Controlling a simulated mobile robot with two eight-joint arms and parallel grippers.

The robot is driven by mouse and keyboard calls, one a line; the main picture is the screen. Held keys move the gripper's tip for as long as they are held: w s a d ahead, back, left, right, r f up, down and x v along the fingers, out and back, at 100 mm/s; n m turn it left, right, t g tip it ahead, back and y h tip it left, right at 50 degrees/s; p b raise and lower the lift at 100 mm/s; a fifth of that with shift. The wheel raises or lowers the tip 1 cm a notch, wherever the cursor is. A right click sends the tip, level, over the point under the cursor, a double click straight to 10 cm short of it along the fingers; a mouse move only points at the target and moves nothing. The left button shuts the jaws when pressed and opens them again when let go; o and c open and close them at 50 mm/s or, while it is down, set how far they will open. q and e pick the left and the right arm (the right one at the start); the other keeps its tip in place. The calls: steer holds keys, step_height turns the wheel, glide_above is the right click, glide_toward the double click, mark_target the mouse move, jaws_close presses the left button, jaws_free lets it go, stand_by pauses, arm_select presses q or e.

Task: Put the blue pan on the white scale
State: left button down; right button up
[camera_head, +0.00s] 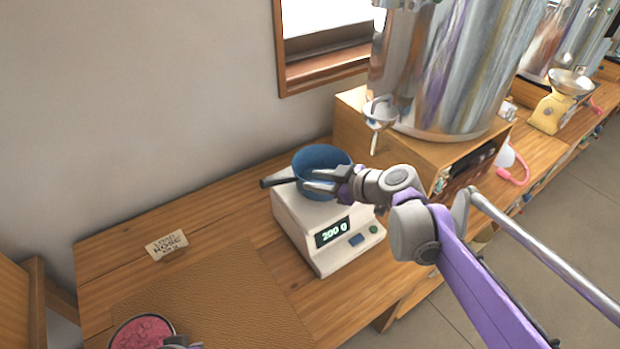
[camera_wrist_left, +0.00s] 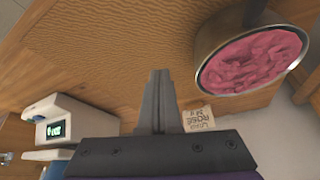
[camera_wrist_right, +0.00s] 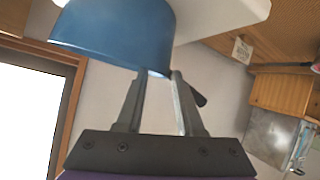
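The blue pan (camera_head: 318,168) sits upright on top of the white scale (camera_head: 330,250), its dark handle (camera_head: 278,178) pointing left. The scale's display (camera_head: 332,233) reads 200 g. My right gripper (camera_head: 318,180) is at the pan's near right side. In the right wrist view the blue pan (camera_wrist_right: 120,30) is just beyond the right fingertips (camera_wrist_right: 158,75). These fingers are apart, with the pan's edge close to or between the tips; contact is unclear. My left gripper (camera_wrist_left: 158,75) has its fingers together and empty, above the table's front left.
A pan of pink petals (camera_head: 143,332) stands on the brown mat (camera_head: 215,300) at front left. A small "rose" sign (camera_head: 166,244) stands behind it. A large metal still (camera_head: 450,70) on a wooden box (camera_head: 400,140) is right of the scale. Free table lies left of the scale.

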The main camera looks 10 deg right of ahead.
steer(key=v, duration=0.9)
steer(key=s+f+m+g+h, duration=0.4)
steer(key=s+f+m+h, duration=0.3)
steer(key=s+f, duration=1.1)
steer(key=s+m, duration=0.2)
steer(key=m, duration=0.1)
steer(key=shift+s+g+p, duration=0.2)
steer(key=shift+g+p, duration=0.1)
steer(key=shift+p, duration=0.05)
steer(key=shift+c, duration=0.3)
